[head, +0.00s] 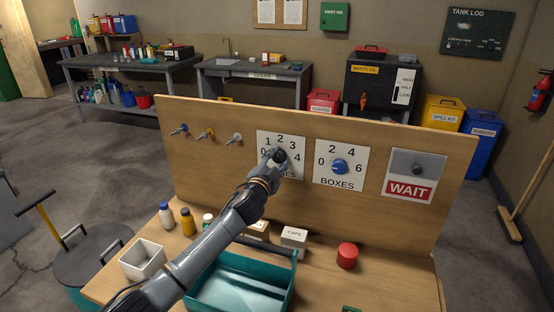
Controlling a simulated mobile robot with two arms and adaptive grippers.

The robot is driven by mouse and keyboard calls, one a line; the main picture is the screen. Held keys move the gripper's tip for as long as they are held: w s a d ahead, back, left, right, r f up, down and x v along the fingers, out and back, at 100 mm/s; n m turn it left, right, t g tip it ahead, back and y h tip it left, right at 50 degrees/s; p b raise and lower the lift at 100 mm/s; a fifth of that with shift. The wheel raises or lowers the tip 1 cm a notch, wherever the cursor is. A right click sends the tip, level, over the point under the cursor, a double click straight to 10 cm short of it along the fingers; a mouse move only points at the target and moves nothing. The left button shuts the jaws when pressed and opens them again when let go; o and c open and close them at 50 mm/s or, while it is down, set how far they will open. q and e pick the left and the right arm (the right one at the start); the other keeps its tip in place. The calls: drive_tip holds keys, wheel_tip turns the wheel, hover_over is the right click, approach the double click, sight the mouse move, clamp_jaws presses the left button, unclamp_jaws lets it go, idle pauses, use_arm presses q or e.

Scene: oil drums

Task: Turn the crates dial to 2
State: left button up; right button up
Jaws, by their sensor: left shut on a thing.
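The wooden panel carries two dial plates. The left plate (294,137) shows numbers 0 to 4 around a dark knob (280,156); its label is mostly hidden by my gripper, with only "ES" readable at its end. I take it as the crates dial. My left gripper (273,157) is shut on this knob, its arm reaching up from the lower left. Where the knob points cannot be told. The right plate (352,180) is marked BOXES, with a blue knob (340,166) and numbers 0, 2, 4, 6. My right gripper is not in view.
Several small levers (207,133) sit left of the dials, and a WAIT sign (409,190) sits right. On the bench below are a teal tray (208,300), a white bin (143,259), small bottles (187,222), a CAPS box (294,238) and a red can (347,256).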

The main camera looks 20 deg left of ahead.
use_arm(q)
drive_tip(key=shift+m, duration=0.3)
drive_tip(key=o, duration=1.2)
drive_tip(key=shift+c, duration=0.2)
drive_tip(key=s, duration=1.2)
drive_tip(key=shift+a, duration=0.2)
